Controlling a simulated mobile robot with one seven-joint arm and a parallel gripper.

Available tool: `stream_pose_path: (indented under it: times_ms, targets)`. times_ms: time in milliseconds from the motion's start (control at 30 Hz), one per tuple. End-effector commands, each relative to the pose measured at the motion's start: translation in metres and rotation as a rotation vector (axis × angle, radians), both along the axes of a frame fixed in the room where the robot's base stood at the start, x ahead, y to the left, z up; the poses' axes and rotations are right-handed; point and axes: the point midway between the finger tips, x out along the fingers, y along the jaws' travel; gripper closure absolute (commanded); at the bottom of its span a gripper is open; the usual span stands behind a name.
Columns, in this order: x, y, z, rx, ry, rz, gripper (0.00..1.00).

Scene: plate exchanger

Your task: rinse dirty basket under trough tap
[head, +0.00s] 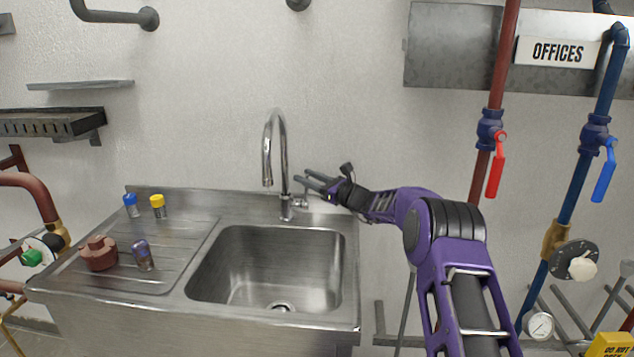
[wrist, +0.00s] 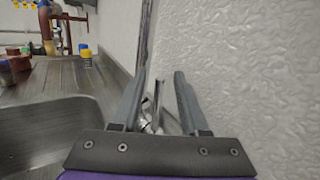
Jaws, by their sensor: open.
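The trough tap (head: 281,150) is a chrome gooseneck behind the sink basin, with a small lever (head: 299,201) low on its right side. No water shows from its spout. My gripper (head: 303,181) is open and empty, just right of the tap, fingers pointing left towards it. In the wrist view, the chrome tap (wrist: 152,112) shows between the two open fingers; I cannot tell whether they touch it. A small grey-purple cylinder (head: 143,255), darkened and possibly the dirty basket, stands on the drainboard left of the basin.
The steel basin (head: 275,265) looks empty. On the ribbed drainboard (head: 190,240) stand a brown-red fitting (head: 98,253), a blue-capped jar (head: 131,205) and a yellow-capped jar (head: 158,206). The wall is close behind the tap. Red and blue valved pipes (head: 490,130) rise at right.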

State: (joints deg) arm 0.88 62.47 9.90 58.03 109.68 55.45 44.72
Motion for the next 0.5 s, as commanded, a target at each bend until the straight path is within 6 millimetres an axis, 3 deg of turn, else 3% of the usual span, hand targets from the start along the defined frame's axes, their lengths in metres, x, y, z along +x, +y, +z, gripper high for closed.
stream_pose_path:
  times_ms: [167, 500]
  targets:
    - [-0.011, -0.018, 0.000, 0.001, 0.002, -0.003, 0.56]
    - [-0.052, -0.075, -0.006, 0.001, 0.002, -0.003, 0.56]
